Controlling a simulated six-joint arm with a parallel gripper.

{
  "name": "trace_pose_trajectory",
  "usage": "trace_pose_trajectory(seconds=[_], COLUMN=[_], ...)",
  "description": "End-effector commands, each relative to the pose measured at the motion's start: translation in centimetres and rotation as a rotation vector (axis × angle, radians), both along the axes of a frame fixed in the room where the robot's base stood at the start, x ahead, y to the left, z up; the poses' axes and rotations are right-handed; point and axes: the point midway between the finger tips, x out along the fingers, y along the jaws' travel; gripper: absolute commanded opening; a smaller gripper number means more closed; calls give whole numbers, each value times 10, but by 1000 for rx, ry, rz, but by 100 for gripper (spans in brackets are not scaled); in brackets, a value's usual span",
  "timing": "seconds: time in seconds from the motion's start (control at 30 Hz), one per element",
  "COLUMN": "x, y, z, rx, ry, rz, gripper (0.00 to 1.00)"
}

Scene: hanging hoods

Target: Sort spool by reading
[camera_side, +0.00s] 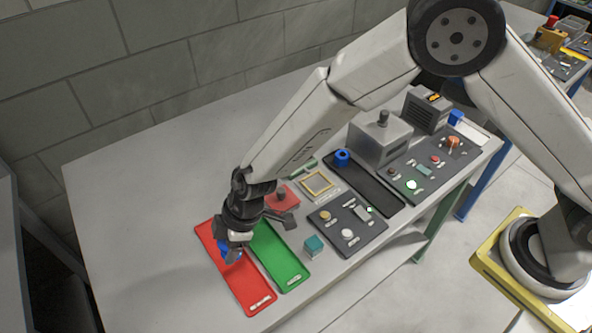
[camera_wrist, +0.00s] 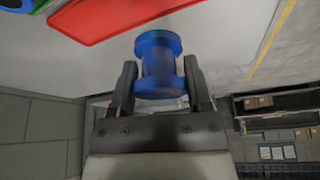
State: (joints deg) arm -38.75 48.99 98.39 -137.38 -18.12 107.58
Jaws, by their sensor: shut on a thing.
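My gripper (camera_side: 231,250) is low over the red mat (camera_side: 243,280) at the left of the bench. In the wrist view it is shut on a blue spool (camera_wrist: 158,68), which sits between the two fingers. The spool also shows in the side view (camera_side: 236,256), partly hidden by the gripper. I cannot tell whether it touches the mat. The green mat (camera_side: 283,262) lies to the right of the red one. Another blue spool (camera_side: 342,157) stands at the far end of the black tray (camera_side: 375,185). The display box (camera_side: 428,109) shows a lit orange reading, too small to read.
A grey box with a knob (camera_side: 380,140) stands behind the black tray. Two dark button panels (camera_side: 346,228) (camera_side: 428,168), a teal cube (camera_side: 313,246), a yellow frame (camera_side: 317,184) and a red block (camera_side: 283,197) are right of the mats. The bench's left part is clear.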

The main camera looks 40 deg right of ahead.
Motion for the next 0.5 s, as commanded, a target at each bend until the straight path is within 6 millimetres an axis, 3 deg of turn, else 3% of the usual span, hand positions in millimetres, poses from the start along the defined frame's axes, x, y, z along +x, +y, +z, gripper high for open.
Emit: trace_pose_trajectory(seconds=[0.5], x=[0], y=[-1], z=[-40], rx=[-1], ry=[0], rz=[-1], gripper=[0])
